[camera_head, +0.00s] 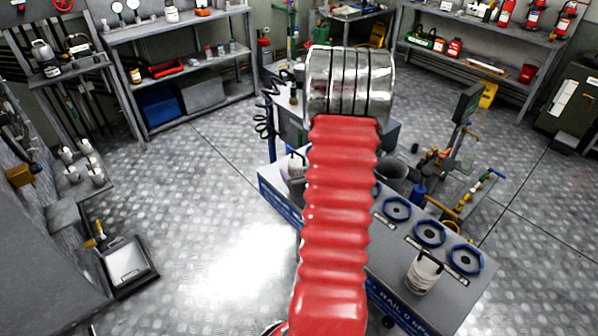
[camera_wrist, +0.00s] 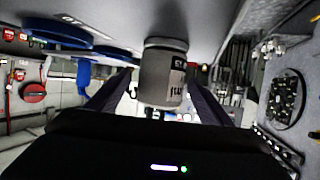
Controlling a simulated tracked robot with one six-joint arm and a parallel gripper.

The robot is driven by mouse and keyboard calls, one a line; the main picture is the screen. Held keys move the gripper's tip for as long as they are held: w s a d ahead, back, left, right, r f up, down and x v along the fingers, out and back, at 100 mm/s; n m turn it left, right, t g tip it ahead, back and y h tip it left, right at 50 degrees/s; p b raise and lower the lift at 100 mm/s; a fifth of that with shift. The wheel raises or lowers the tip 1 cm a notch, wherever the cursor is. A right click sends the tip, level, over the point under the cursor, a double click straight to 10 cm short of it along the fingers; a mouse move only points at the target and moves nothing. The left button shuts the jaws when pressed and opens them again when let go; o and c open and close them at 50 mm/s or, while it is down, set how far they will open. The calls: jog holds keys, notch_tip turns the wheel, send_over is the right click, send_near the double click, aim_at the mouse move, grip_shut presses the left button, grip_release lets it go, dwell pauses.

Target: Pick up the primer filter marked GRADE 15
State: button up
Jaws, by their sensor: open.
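In the wrist view a pale grey canister (camera_wrist: 162,78) with dark printing stands between the two dark fingers of my gripper (camera_wrist: 163,88). The fingers are spread, one on each side, and I see no clear contact. The printing is only partly legible, and I cannot read GRADE 15 on it. In the head view a white canister (camera_head: 424,273) with a handle stands on the near right end of the grey bench (camera_head: 440,305). Another pale canister (camera_head: 297,166) shows partly behind my red-sleeved arm. My gripper is hidden in the head view.
Blue rings (camera_head: 430,233) sit in a row on the bench; they also show in the wrist view (camera_wrist: 58,36). Pipes and valves (camera_head: 455,200) stand behind the bench. Several small white canisters (camera_head: 84,147) stand at the left. The floor at centre left is clear.

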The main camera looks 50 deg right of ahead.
aim_at(295, 165)
jog(key=shift+w, duration=0.1)
jog(key=shift+x, duration=2.55)
jog(key=shift+c, duration=0.4)
jog(key=c, duration=1.3)
jog(key=shift+o, duration=0.2)
jog(key=shift+r, duration=0.15)
notch_tip(295, 165, up, 10)
